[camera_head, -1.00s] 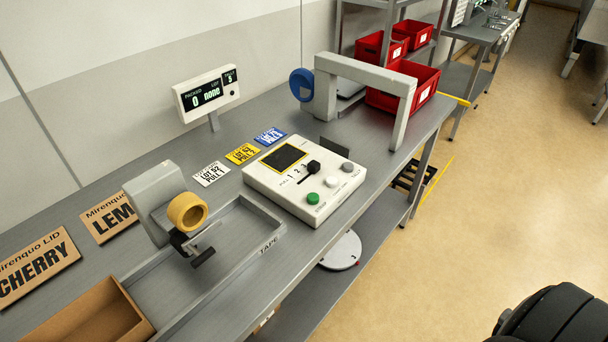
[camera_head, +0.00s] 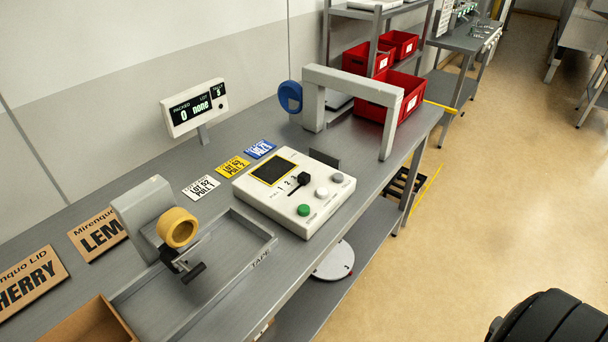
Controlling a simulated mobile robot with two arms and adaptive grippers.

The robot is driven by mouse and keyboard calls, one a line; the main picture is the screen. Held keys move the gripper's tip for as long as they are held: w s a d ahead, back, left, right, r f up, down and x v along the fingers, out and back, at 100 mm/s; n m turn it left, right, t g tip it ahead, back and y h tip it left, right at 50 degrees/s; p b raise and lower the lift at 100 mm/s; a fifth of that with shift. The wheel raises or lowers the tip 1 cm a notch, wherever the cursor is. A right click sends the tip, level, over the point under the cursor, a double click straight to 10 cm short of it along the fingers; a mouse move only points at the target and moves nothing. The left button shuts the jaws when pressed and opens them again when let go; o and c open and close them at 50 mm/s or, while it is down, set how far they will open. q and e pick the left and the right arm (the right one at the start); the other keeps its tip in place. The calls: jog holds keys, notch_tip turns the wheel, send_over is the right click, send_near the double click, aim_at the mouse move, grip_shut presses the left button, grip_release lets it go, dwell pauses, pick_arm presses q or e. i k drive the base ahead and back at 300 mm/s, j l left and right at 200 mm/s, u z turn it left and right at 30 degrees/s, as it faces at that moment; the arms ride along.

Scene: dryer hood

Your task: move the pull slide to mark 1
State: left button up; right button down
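The pull slide is a black knob (camera_head: 303,179) on a short dark slot in the white control box (camera_head: 262,213) on the bench. Marks 1 and 2 are printed beside the slot (camera_head: 287,186). The knob stands at the far end of the slot, past mark 2; mark 3 is not clearly readable beside it. A dark screen with a yellow border (camera_head: 273,168) is on the same box. Neither of my grippers is in view, and nothing touches the knob.
Green (camera_head: 304,210), white (camera_head: 322,192) and grey (camera_head: 337,177) buttons lie close to the slide. A tape dispenser (camera_head: 148,212) and tray (camera_head: 262,229) stand left, a grey arch (camera_head: 355,82) behind right. A display (camera_head: 194,107) reads 0, none.

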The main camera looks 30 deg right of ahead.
aim_at(303, 177)
jog(key=k+l, duration=0.1)
jog(key=l, duration=0.55)
jog(key=l+u, duration=0.1)
jog(key=l, duration=0.55)
jog(key=k, duration=0.05)
